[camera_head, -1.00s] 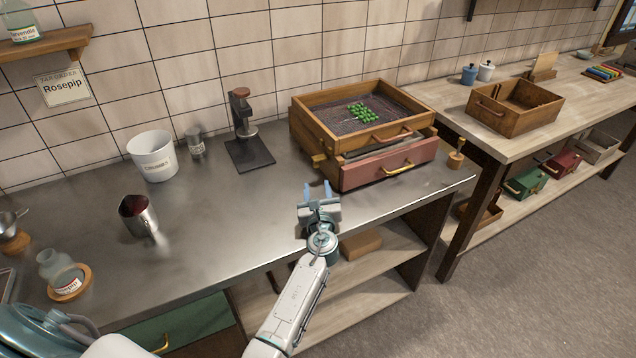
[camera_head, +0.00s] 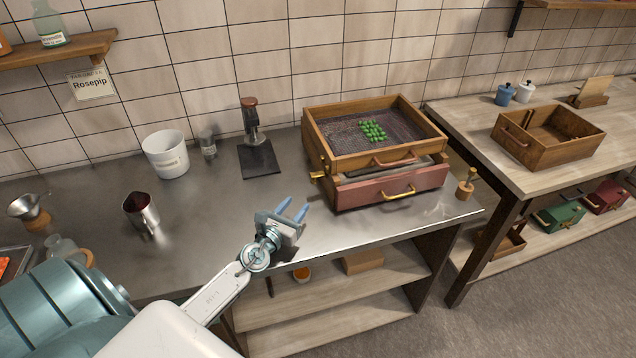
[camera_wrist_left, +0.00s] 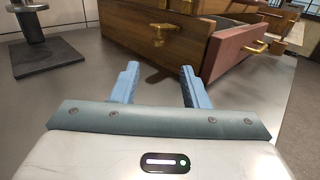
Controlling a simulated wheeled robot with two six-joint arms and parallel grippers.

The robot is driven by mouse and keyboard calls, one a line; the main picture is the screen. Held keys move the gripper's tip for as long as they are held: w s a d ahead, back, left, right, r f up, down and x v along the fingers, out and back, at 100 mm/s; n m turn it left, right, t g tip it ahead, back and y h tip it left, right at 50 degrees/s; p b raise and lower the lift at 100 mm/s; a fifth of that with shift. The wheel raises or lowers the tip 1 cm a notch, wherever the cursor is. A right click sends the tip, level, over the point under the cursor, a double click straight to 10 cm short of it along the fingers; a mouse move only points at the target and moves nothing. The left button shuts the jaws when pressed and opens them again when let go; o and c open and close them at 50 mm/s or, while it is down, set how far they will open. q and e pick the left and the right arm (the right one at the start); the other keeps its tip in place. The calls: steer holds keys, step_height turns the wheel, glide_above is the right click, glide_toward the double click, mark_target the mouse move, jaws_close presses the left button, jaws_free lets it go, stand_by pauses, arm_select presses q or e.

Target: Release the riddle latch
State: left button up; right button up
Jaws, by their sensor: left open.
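The riddle (camera_head: 321,142) is a wooden sieve box with a dark mesh and green pellets on it, at the back right of the metal bench. It sits on a wooden housing with a pink-red drawer (camera_head: 370,190). A brass latch (camera_head: 318,176) sticks out from the housing's left side; it also shows in the left wrist view (camera_wrist_left: 160,33). My left gripper (camera_head: 293,208) is open and empty over the bench, in front and to the left of the housing. In the left wrist view its blue fingers (camera_wrist_left: 158,85) point toward the latch side, apart from it. My right gripper is not in view.
A black stand (camera_head: 258,158), a glass (camera_head: 208,145), a white bucket (camera_head: 166,155) and a metal jug (camera_head: 141,210) stand to the left. A small wooden-based brass piece (camera_head: 465,187) stands at the right bench edge. The bench middle is clear.

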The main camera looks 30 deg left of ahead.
mark_target(313, 183)
arm_select(q)
steer(key=w, duration=0.4)
steer(key=shift+a+r, duration=0.1)
steer(key=shift+a, duration=0.3)
steer(key=w, duration=0.4)
steer(key=shift+w+f+b, duration=0.2)
steer(key=shift+b, duration=0.2)
steer(key=shift+w+a+r, duration=0.1)
steer(key=shift+w+a, duration=0.05)
steer(key=shift+w, duration=0.6)
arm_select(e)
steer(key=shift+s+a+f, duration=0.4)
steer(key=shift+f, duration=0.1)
arm_select(q)
jaws_close()
steer(key=shift+f+b, duration=0.2)
steer(key=shift+b, duration=0.45)
steer(key=b, duration=0.2)
steer(key=shift+f+n+t+b, duration=0.25)
steer(key=shift+n+t+b, duration=0.05)
steer(key=shift+n+b, duration=0.1)
steer(key=shift+r, duration=0.2)
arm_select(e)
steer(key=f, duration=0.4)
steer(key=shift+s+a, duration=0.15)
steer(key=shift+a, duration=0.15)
